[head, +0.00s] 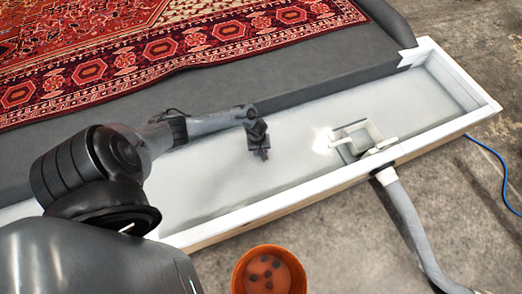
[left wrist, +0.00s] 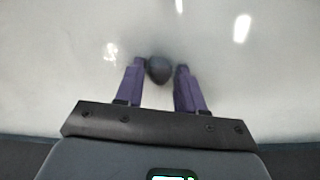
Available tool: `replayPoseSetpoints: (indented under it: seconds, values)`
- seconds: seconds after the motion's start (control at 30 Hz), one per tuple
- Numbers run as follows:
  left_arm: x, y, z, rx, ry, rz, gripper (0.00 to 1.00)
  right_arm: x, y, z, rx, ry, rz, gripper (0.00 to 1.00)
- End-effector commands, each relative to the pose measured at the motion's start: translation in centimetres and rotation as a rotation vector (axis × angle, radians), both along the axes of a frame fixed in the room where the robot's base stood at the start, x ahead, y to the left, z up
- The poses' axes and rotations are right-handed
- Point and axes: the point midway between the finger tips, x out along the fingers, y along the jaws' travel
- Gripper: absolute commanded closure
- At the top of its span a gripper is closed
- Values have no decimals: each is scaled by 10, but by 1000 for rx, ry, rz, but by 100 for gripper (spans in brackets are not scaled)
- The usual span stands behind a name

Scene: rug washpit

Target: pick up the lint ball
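The lint ball (left wrist: 159,69) is a small dark grey ball. In the left wrist view it lies against the pale trough floor, between the tips of the two purple fingers. My left gripper (left wrist: 160,76) is open around it, with a narrow gap showing on the right side. The left fingertip is very close to the ball; I cannot tell whether it touches. In the head view my left gripper (head: 261,153) points down into the white trough, and the ball cannot be made out there. My right gripper is not in view.
The long white trough (head: 215,185) has raised rims. A drain fitting (head: 352,138) with a grey hose (head: 408,215) is to the right of the gripper. A red patterned rug (head: 130,60) lies behind. An orange bucket (head: 244,272) with dark lumps stands in front.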

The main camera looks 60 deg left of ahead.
Motion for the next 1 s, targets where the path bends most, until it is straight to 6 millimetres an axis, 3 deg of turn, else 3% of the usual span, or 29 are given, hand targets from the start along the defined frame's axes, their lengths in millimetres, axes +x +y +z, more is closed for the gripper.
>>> replayPoseSetpoints:
  seconds: [0.03, 0.23, 0.77, 1.0]
  values:
    - [0, 0, 0, 0, 0, 0, 70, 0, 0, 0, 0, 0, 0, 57]
    - [0, 0, 0, 0, 0, 0, 100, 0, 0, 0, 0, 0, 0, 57]
    - [0, 0, 1, 0, -1, 0, 100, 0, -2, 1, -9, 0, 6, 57]
    - [0, 0, 10, -1, -1, 0, 100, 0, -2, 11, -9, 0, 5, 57]
